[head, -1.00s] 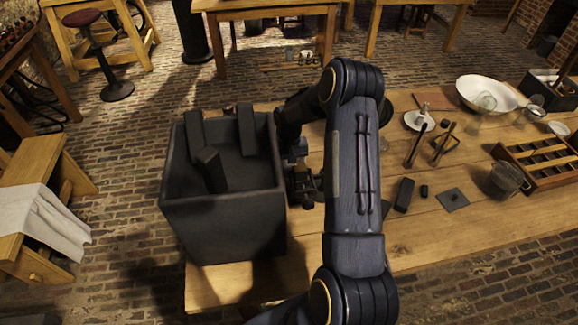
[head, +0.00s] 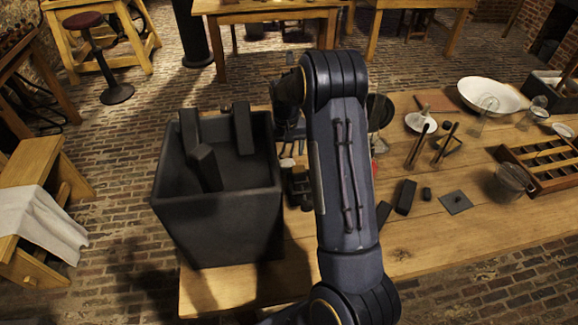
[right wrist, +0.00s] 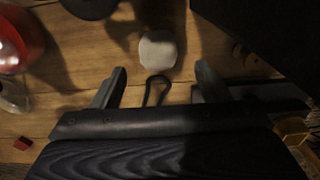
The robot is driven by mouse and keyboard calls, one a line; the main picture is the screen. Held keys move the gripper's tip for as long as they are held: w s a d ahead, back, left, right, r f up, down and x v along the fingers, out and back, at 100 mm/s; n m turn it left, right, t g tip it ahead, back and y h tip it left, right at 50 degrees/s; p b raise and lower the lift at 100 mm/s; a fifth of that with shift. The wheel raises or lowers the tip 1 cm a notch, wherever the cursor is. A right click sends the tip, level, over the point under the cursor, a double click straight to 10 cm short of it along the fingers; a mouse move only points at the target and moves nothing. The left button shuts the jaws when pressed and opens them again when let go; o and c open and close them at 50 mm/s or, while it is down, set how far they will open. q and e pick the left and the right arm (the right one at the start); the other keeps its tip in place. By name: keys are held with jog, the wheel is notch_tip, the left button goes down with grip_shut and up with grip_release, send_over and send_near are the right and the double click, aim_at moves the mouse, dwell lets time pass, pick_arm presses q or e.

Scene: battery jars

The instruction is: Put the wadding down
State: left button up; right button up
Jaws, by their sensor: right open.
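A small pale, rounded pad that looks like the wadding (right wrist: 157,50) lies on the wooden table in the right wrist view. In the head view, a small pale patch (head: 287,162) beside the dark box is probably the same pad. My right gripper (right wrist: 160,78) is open and empty, with its fingers apart on either side of the view below the pad. In the head view my right gripper (head: 291,132) is small and partly hidden by my own arm. The pad is clear of both fingers. My left gripper is not in view.
A tall dark open box (head: 217,222) holding several dark bars stands left of the gripper. A dark loop (right wrist: 155,90) lies between the fingers in the wrist view. A red glassy thing (right wrist: 20,40) is at its left. A white bowl (head: 488,94) and wooden rack (head: 540,165) stand right.

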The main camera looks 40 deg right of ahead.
aim_at(287, 160)
jog(key=f, duration=0.2)
jog(key=f+p, duration=0.1)
jog(key=f, duration=0.2)
jog(key=f+p, duration=0.1)
jog(key=f, duration=0.2)
jog(key=shift+w+d, duration=0.2)
jog(key=shift+d, duration=0.1)
jog(key=c, duration=1.1)
